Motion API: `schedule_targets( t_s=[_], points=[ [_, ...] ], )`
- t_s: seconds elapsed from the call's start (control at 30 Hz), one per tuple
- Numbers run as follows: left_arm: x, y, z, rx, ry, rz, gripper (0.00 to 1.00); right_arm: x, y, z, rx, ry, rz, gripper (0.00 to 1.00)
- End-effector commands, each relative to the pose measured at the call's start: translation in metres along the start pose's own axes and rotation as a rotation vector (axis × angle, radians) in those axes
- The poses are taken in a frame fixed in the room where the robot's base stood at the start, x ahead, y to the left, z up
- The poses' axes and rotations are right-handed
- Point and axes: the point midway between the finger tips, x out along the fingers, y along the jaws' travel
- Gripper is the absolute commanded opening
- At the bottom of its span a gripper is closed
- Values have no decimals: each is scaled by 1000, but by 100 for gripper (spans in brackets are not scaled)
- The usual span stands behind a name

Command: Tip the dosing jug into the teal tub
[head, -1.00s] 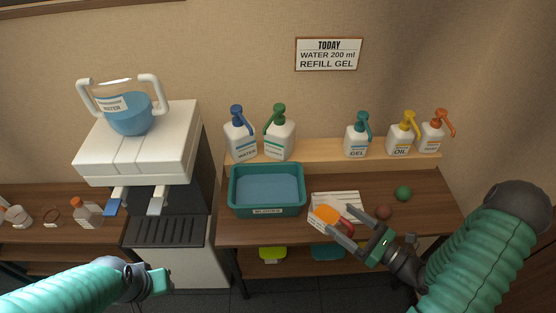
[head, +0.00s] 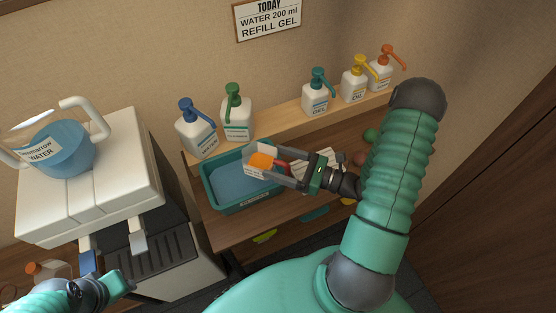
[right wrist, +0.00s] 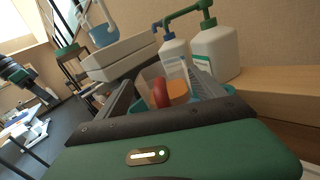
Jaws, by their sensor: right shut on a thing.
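The dosing jug (head: 261,160) is a small clear vessel with orange contents and a red handle. My right gripper (head: 272,164) is shut on it and holds it above the right part of the teal tub (head: 242,207). The tub stands on the wooden table with blue liquid inside. In the right wrist view the jug's orange contents (right wrist: 178,91) and red handle (right wrist: 160,92) show between the fingers. I cannot tell exactly how far the jug is tilted. My left gripper (head: 122,284) is at the lower left, away from the tub, its jaws unclear.
Pump bottles stand on the shelf behind the tub, including a blue-topped one (head: 195,128) and a green-topped one (head: 236,113). A white machine (head: 95,190) with a blue water jug (head: 65,148) on top stands left.

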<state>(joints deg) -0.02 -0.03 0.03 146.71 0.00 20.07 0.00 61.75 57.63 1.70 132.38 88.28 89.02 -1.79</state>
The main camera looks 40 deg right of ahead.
Motion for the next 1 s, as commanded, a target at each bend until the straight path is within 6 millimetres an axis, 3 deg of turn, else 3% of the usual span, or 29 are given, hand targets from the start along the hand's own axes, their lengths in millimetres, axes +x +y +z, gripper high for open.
schedule_targets(
  t_s=[1.0],
  points=[
    [-65, 0, -16, -1, 0, 0, 36, 3, 6, 26, -6, 201, -28, 6]
  ],
)
